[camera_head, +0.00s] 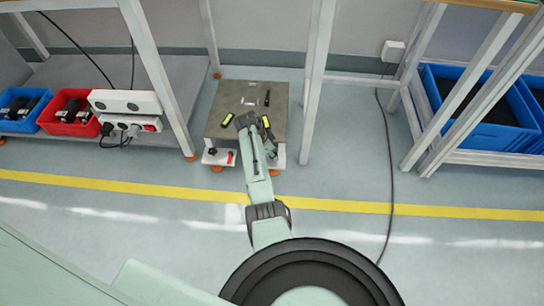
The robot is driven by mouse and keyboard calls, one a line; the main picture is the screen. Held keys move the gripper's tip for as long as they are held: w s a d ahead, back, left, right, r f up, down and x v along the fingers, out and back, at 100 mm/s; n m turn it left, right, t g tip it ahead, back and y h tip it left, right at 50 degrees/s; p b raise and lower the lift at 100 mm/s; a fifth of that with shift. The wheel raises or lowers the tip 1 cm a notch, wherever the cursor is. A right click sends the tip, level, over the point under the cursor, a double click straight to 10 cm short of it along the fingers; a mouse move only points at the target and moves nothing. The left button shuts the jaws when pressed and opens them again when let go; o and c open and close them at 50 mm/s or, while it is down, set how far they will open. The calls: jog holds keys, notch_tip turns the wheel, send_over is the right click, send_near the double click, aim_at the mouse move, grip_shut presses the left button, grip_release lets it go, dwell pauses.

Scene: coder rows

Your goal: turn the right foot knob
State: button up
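A low unit with a grey-brown square top (275,95) stands on the floor between the white frame legs. Below its front edge is a white ledge; at its left part a black knob (212,151) and a small red part (230,157) show. An orange foot (217,168) is under the left front. My arm crosses the right front of the unit, so the right foot knob cannot be made out clearly. My gripper (246,121) is dark and lies over the unit's top in the picture, above and behind the front ledge. Its fingers are too small to read.
Yellow-marked parts (228,119) show beside the gripper. White frame legs (316,80) flank the unit. A red bin (68,113) and a white power strip (125,103) are left; a blue crate (480,105) is right. A black cable (391,180) runs along the floor, otherwise open in front.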

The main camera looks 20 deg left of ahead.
jog(key=shift+f+m+g+h+b, duration=0.15)
jog(key=shift+m+g+h+b, duration=0.1)
jog(key=shift+m+b, duration=0.45)
jog(key=shift+f+m+g+h+b, duration=0.15)
jog(key=shift+m+g+b, duration=0.1)
jog(key=shift+m+b, duration=0.45)
jog(key=shift+w+d+r+m, duration=0.1)
jog(key=shift+m, duration=0.2)
jog(key=o, duration=0.9)
jog(key=shift+r, duration=0.1)
jog(key=v, duration=1.2)
jog(key=shift+w, duration=0.1)
